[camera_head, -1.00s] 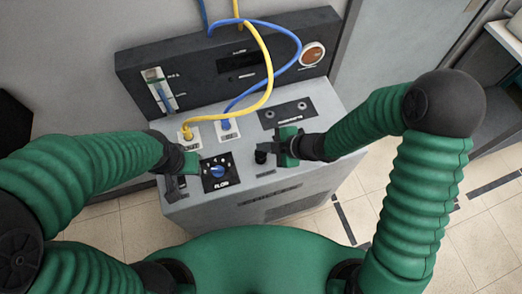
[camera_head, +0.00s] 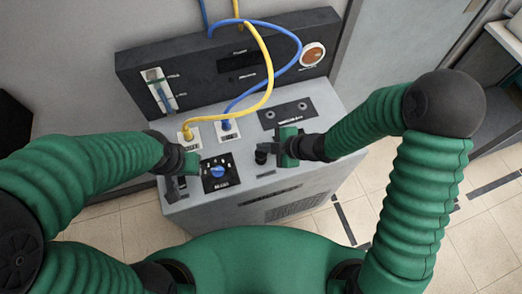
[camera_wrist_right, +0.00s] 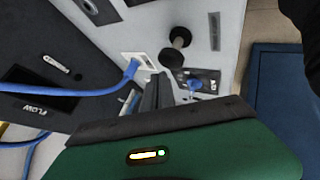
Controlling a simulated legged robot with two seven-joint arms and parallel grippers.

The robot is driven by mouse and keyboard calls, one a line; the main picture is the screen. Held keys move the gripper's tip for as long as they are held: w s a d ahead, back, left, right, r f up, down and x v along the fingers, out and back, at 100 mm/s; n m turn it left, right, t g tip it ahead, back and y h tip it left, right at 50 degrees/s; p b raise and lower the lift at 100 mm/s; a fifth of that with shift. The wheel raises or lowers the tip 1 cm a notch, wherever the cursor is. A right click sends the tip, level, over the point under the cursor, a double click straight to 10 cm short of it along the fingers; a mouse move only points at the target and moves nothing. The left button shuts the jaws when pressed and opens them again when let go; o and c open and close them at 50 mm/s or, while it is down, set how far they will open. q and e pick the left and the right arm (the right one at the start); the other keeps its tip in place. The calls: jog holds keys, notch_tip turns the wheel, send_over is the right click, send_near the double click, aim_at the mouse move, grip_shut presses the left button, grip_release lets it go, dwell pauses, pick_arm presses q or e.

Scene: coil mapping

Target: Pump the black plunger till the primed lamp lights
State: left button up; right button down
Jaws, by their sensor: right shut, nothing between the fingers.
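The black plunger (camera_head: 261,158) stands on the grey top of the cabinet, right of the flow dial. In the right wrist view its round knob and shaft (camera_wrist_right: 179,38) stand clear of my fingers. My right gripper (camera_head: 266,149) is shut and empty, with its fingertips close beside the plunger's top; in the wrist view the shut fingers (camera_wrist_right: 158,92) point toward the panel near it. My left gripper (camera_head: 178,188) is at the left front of the cabinet top, beside the dial; its jaws are not clear. A round orange-brown indicator (camera_head: 313,54) sits on the back panel; its label is unreadable.
The blue-knobbed flow dial (camera_head: 217,172) lies between my grippers. Yellow (camera_head: 266,80) and blue (camera_head: 286,66) hoses arch from the cabinet-top ports. A flow tube (camera_head: 160,90) is at the panel's left. A dark plate (camera_head: 287,113) lies behind my right gripper.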

aim_at(262, 153)
dwell(0.5)
jog(key=shift+f+b, duration=0.3)
jog(key=shift+f, duration=0.05)
jog(key=shift+f+b, duration=1.3)
jog(key=shift+f, duration=0.25)
dwell(1.2)
jog(key=shift+r+p, duration=1.95)
notch_tip(262, 153, up, 5)
jog(key=p, duration=0.5)
jog(key=shift+r, duration=0.1)
